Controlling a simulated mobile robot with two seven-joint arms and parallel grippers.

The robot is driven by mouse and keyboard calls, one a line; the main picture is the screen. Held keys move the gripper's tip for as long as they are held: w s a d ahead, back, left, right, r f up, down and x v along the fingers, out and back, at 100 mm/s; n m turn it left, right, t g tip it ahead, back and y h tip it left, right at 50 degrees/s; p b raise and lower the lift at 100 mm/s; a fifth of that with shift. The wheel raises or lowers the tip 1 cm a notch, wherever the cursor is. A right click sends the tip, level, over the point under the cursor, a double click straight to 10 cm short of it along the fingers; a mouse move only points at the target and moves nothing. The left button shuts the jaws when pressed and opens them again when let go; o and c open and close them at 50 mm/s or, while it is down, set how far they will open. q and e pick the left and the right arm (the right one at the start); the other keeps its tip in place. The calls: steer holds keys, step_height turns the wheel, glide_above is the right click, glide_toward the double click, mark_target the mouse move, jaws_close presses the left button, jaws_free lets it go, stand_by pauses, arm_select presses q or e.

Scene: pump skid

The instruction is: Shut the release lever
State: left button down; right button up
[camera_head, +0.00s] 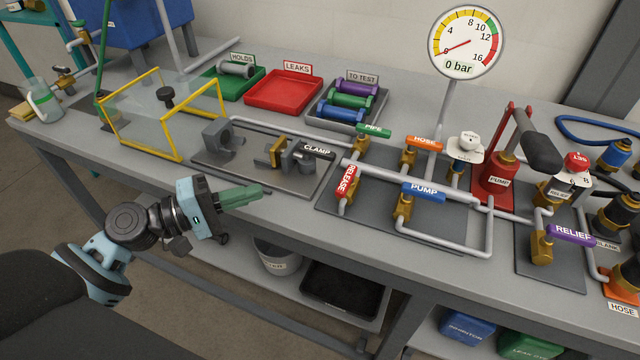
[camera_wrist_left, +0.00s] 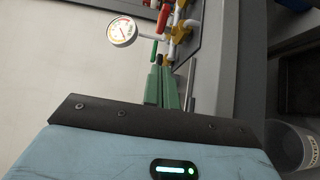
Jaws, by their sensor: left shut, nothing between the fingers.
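The release lever (camera_head: 347,180) is a red handle marked RELEASE on a brass valve, near the front of the bench. It appears to lie roughly along the short pipe there, running away from the bench's front edge. A red handle (camera_wrist_left: 163,18) at the top of the left wrist view is probably this lever, but its label is unreadable. My left gripper (camera_head: 260,191) has green fingers, shut and empty, above the bench's front edge. It is left of the lever and apart from it. The fingers also show in the left wrist view (camera_wrist_left: 161,88). My right gripper is not in view.
The clamp fixture (camera_head: 300,155) stands left of the lever. The blue pump lever (camera_head: 424,192), green pipe lever (camera_head: 373,131) and orange hose lever (camera_head: 424,141) are close by. The pressure gauge (camera_head: 464,43) reads about 0 bar. A yellow-framed guard (camera_head: 180,155) stands at left.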

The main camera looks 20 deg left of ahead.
mark_target(342, 179)
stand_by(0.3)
